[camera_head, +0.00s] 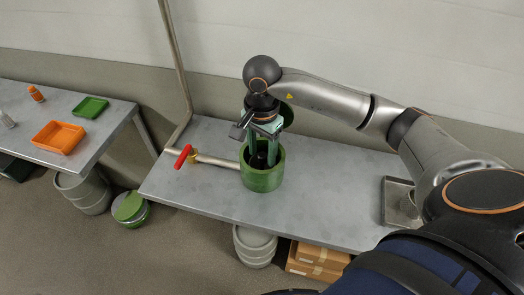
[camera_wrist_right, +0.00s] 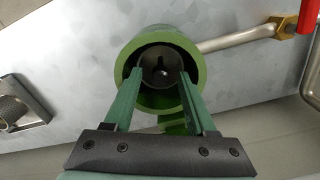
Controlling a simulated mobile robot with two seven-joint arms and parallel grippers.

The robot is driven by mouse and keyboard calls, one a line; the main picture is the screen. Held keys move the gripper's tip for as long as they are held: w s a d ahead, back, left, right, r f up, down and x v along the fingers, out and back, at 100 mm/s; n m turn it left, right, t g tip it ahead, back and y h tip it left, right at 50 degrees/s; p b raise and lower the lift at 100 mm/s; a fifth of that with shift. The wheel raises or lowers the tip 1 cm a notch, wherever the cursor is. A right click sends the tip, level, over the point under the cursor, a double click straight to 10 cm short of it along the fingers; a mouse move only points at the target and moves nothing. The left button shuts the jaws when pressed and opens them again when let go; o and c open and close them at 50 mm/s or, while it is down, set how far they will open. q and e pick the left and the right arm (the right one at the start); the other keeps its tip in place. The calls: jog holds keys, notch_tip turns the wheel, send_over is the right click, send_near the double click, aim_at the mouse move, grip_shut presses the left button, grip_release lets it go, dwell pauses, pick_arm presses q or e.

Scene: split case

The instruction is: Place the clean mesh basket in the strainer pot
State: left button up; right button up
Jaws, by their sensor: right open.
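The strainer pot (camera_head: 262,180) is a green cylinder on the grey bench, also in the right wrist view (camera_wrist_right: 124,57). My right gripper (camera_head: 262,157) is open and points down into its mouth, its green fingertips inside the rim. A metal mesh piece (camera_wrist_right: 10,112), possibly the clean basket, lies on a metal tray at the left of that view. My left gripper is not in view.
A pipe (camera_head: 217,161) with a red-handled valve (camera_head: 183,157) joins the pot's left side. The metal tray (camera_head: 396,219) is at the bench's right. A left table holds an orange tray (camera_head: 58,137) and a green tray (camera_head: 90,107).

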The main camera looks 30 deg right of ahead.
notch_tip(320, 180, up, 12)
jog(key=shift+f, duration=0.25)
dwell(0.3)
